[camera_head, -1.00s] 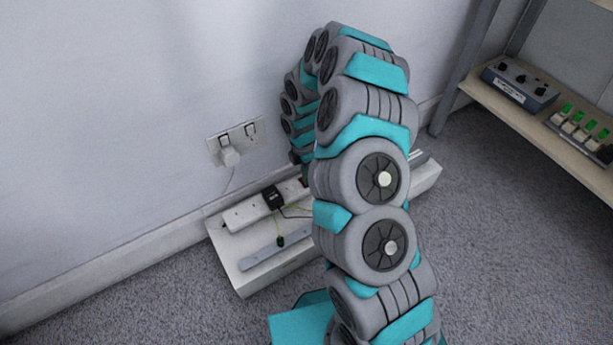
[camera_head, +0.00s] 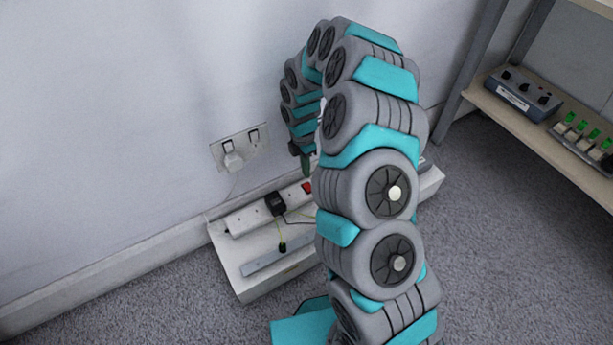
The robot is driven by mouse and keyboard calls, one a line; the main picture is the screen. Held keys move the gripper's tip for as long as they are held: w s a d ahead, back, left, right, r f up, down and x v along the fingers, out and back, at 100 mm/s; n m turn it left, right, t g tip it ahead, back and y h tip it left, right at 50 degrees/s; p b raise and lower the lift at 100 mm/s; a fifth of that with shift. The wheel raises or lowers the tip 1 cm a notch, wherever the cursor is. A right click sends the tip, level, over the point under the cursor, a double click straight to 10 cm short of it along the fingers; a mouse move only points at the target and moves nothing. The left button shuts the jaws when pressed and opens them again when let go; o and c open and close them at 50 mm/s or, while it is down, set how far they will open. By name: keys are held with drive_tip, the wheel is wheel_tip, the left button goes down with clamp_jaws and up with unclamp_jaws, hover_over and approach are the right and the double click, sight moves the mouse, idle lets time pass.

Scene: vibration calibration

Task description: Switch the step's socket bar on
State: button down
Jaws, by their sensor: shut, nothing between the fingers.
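The white socket bar (camera_head: 246,217) lies along the back of a low white step (camera_head: 236,265) against the wall. A black plug (camera_head: 275,204) sits in it, with a cable trailing from it. A red switch (camera_head: 307,187) shows toward the bar's right end; I cannot tell which way its rocker is tipped or whether it is lit. My gripper (camera_head: 306,167) points down just above the red switch, shut and empty, with a small gap visible. My arm hides the right part of the bar and much of the step.
A wall socket (camera_head: 240,147) with a white plug (camera_head: 234,161) is left of my gripper. A grey metal strip (camera_head: 270,264) lies on the step's front. A shelf (camera_head: 540,130) at right holds a control box (camera_head: 522,95) and a green-switched unit (camera_head: 580,135). Carpet at lower left is clear.

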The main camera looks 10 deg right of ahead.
wheel_tip(320, 180, up, 3)
drive_tip(key=shift+w+a, duration=0.1)
drive_tip(key=shift+w, duration=0.05)
wheel_tip(320, 180, up, 6)
drive_tip(key=p, duration=0.1)
hover_over(309, 188)
drive_tip(key=w, duration=0.2)
drive_tip(key=shift+s+a, duration=0.25)
drive_tip(key=f, duration=0.4)
drive_tip(key=s+f, duration=0.1)
drive_tip(key=f, duration=0.8)
drive_tip(key=shift+s+d+f+b, duration=0.25)
drive_tip(key=shift+s+f+b, duration=0.1)
drive_tip(key=shift+f, duration=0.05)
